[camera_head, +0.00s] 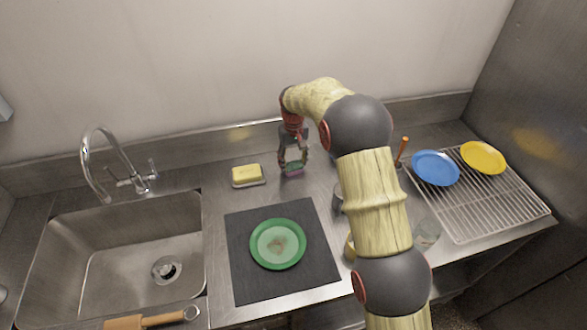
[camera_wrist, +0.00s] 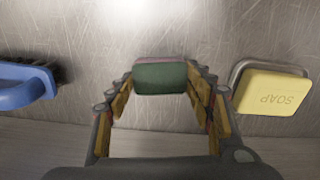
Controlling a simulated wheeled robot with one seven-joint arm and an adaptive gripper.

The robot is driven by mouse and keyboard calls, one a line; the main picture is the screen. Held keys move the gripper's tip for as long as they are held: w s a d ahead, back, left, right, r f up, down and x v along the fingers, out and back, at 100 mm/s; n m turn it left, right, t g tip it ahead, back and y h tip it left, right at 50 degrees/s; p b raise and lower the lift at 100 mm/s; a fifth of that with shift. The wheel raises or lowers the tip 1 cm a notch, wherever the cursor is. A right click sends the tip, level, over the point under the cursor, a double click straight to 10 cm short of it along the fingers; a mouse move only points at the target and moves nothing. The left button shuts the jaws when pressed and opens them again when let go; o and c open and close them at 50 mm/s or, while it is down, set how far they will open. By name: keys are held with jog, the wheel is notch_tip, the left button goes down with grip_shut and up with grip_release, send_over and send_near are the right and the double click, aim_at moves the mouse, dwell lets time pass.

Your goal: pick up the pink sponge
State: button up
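The pink sponge (camera_head: 294,173) is at the back of the steel counter, below my gripper (camera_head: 293,162). In the wrist view the sponge (camera_wrist: 160,77) shows a dark green face with a thin pink edge at its top. The two fingers of my gripper (camera_wrist: 161,76) stand wide apart, with the tips at either side of the sponge. I cannot tell whether the pads press on it or a small gap remains. Whether the sponge rests on the counter or is raised is also unclear.
Yellow soap (camera_head: 247,174) on a dish and a blue-handled brush (camera_wrist: 25,86) flank the sponge. A green plate (camera_head: 299,243) lies on a black mat (camera_head: 318,278). The sink (camera_head: 120,240) is left; a wire rack (camera_head: 490,205) with blue and yellow plates is right.

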aim_at(293, 165)
jog(key=shift+r, duration=0.2)
jog(key=shift+c, duration=0.4)
jog(key=shift+r, duration=0.3)
notch_tip(293, 165, up, 2)
jog(key=shift+r+p, duration=0.1)
jog(key=shift+p, duration=0.35)
jog(key=s+d+r+p, duration=0.1)
jog(key=s+d+r, duration=0.6)
jog(key=s+r, duration=0.3)
jog(key=shift+s+d+p, duration=0.35)
jog(key=shift+s+d, duration=0.05)
jog(key=shift+s, duration=0.4)
jog(key=shift+o, duration=0.4)
jog(key=c, duration=0.4)
jog(key=shift+c, duration=0.2)
